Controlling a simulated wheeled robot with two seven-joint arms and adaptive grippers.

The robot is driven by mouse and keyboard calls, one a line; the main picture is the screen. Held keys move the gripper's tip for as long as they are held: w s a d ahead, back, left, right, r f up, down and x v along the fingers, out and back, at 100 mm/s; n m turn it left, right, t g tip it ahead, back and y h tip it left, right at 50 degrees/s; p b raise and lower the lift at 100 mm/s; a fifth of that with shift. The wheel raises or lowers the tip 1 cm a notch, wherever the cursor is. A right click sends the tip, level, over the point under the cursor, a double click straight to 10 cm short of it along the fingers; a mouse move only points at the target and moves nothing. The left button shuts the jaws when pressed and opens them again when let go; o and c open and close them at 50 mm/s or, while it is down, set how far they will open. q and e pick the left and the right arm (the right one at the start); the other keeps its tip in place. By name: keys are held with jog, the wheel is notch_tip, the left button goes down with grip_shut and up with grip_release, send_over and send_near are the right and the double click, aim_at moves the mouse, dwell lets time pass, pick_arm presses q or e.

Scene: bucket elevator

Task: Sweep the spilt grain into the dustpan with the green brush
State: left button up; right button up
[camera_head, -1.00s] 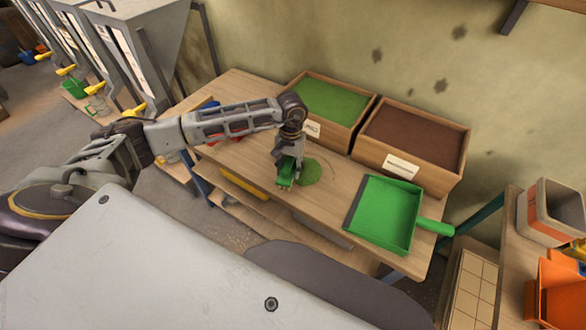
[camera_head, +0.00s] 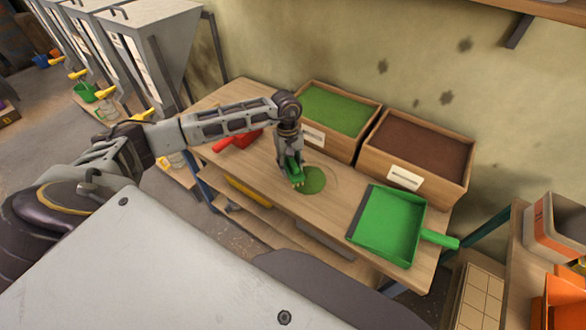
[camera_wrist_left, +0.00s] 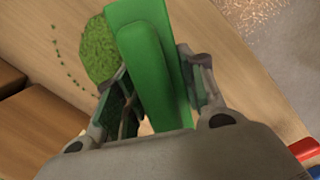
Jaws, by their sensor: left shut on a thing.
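My left gripper (camera_head: 291,160) is shut on the green brush (camera_head: 296,179) and holds it low over the bench (camera_head: 275,190). In the left wrist view, the brush (camera_wrist_left: 155,60) lies between the two fingers (camera_wrist_left: 160,95). The spilt grain (camera_head: 314,181) is a flat green patch just right of the brush. It also shows in the left wrist view (camera_wrist_left: 98,50), partly covered by the brush, with a curved line of loose grains beside it. The green dustpan (camera_head: 388,223) lies on the bench to the right of the grain. Whether the bristles touch the bench is unclear. My right gripper is not in view.
Two wooden bins stand along the back of the bench, one with green contents (camera_head: 336,110) and one with brown (camera_head: 420,146). A red tool (camera_head: 240,140) lies at the left. Bare bench lies between grain and dustpan.

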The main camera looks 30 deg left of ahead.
pick_arm(q)
jog(key=n, duration=0.2)
jog(key=w+a+n, duration=0.1)
jog(key=n, duration=0.1)
jog(key=a+r+n, duration=0.1)
jog(key=n, duration=0.1)
jog(key=shift+w+t, duration=0.15)
jog(key=shift+t, duration=0.15)
jog(key=n, duration=0.4)
jog(key=w+a+n, duration=0.1)
jog(key=shift+r+n+t, duration=0.25)
jog(key=shift+n+t, duration=0.15)
jog(key=n, duration=0.4)
jog(key=w+n, duration=0.1)
jog(key=n, duration=0.1)
jog(key=shift+a+r+t, duration=0.3)
jog(key=n, duration=0.4)
jog(key=w+n+y, duration=0.1)
jog(key=n, duration=0.1)
jog(key=shift+a+r+n, duration=0.15)
jog(key=shift+r+n, duration=0.1)
jog(key=shift+n, duration=0.05)
jog(key=shift+f, duration=0.15)
